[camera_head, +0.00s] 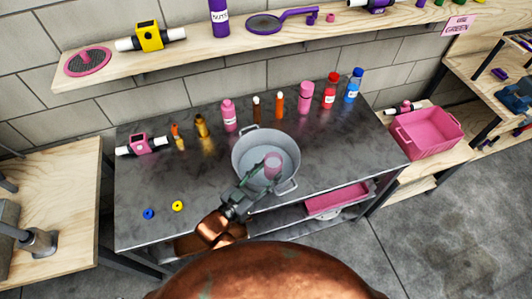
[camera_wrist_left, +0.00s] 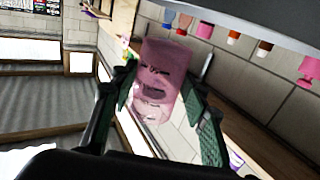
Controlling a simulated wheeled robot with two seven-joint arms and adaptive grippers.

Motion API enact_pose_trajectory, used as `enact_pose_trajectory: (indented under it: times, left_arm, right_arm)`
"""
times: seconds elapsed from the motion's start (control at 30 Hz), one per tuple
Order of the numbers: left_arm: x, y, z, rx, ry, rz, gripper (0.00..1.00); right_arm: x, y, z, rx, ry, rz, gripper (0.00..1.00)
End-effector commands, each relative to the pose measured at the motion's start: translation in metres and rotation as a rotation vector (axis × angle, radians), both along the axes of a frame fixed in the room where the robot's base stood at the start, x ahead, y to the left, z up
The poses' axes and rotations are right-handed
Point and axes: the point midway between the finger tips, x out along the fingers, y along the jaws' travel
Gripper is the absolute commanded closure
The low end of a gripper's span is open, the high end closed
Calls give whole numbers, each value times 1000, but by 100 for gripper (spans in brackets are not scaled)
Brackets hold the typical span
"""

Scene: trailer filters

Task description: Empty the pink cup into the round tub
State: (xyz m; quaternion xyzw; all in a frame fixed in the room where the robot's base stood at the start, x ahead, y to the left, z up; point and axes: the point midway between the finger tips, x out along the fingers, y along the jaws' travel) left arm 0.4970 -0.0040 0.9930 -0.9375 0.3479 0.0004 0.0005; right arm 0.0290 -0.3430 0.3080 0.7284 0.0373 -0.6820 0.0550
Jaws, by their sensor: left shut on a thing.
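The round tub (camera_head: 240,147) is a grey metal pot with two side handles, on the dark workbench in the head view. The pink cup (camera_head: 273,163) is over the right part of its opening. My left gripper (camera_head: 262,180) reaches in from the near side and is shut on the cup. In the left wrist view the cup (camera_wrist_left: 165,70) sits between the two green fingers of the gripper (camera_wrist_left: 160,105). I cannot tell how far the cup is tilted or what is in it. My right gripper is not in view.
Several bottles, including a red one (camera_head: 330,92) and a blue one (camera_head: 353,86), line the bench's back. A blue ring (camera_head: 148,213) and a yellow ring (camera_head: 177,206) lie front left. A pink crate (camera_head: 430,133) stands at the right. The bench's left front is mostly clear.

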Motion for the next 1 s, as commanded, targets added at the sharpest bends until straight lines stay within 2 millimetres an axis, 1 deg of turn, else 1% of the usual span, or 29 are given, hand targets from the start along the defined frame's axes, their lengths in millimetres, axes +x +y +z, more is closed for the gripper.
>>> enact_pose_trajectory:
  times: [0.03,0.1,0.2,0.3,0.6,1.0]
  left_arm:
    - [0,-9,3,5,-5,-42,88]
    - [-2,-20,-1,5,-3,-92,88]
    - [-3,-30,-8,4,-2,-145,88]
    - [-4,-35,-13,2,-2,-180,88]
    - [-4,-39,-19,-2,-1,-208,88]
    - [-2,-37,-16,-29,34,-201,88]
  right_arm:
    - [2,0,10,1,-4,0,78]
    - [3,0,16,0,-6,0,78]
    - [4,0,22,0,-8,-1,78]
    - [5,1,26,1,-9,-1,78]
    - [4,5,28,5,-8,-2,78]
    - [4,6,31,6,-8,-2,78]
